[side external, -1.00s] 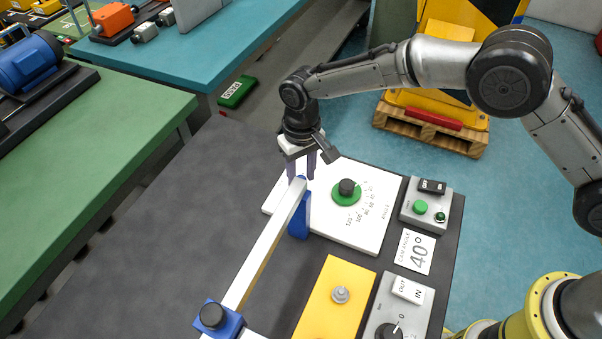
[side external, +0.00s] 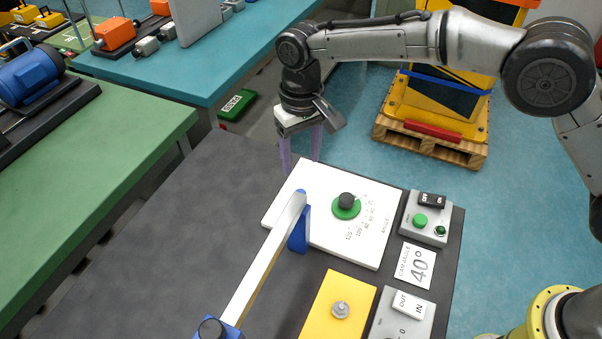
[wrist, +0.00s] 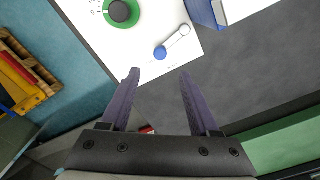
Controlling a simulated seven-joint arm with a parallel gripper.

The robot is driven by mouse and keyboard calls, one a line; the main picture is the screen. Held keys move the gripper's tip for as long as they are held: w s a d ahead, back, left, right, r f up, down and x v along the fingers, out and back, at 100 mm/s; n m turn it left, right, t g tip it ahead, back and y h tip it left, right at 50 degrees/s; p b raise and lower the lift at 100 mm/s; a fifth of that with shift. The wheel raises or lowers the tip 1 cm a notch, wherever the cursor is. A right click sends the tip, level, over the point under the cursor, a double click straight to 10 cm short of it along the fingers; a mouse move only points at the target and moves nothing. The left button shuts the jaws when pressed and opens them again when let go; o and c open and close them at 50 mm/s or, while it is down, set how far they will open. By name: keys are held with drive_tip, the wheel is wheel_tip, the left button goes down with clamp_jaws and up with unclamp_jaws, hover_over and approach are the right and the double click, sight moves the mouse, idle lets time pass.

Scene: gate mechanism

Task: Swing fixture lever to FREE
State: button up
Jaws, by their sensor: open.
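A small grey lever with a blue knob (wrist: 160,53) lies on the corner of the white plate (wrist: 150,28) in the wrist view. No FREE marking is readable near it. I cannot make the lever out clearly in the side view, where the long bar and its blue post (side external: 300,235) block part of the plate. My gripper (side external: 302,162) is open and empty, at the far edge of the plate. In the wrist view the open fingers (wrist: 160,74) point toward the plate corner, with the knob just beyond and between the fingertips.
A long white bar (side external: 265,255) runs from a blue pivot block to the blue post, close to the lever. A green dial with a black knob (side external: 346,201) is on the plate. A card reading 40° (side external: 415,265) and switch boxes (side external: 425,218) lie right. The dark table's left side is clear.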

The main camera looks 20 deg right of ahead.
drive_tip(key=shift+r, duration=1.9)
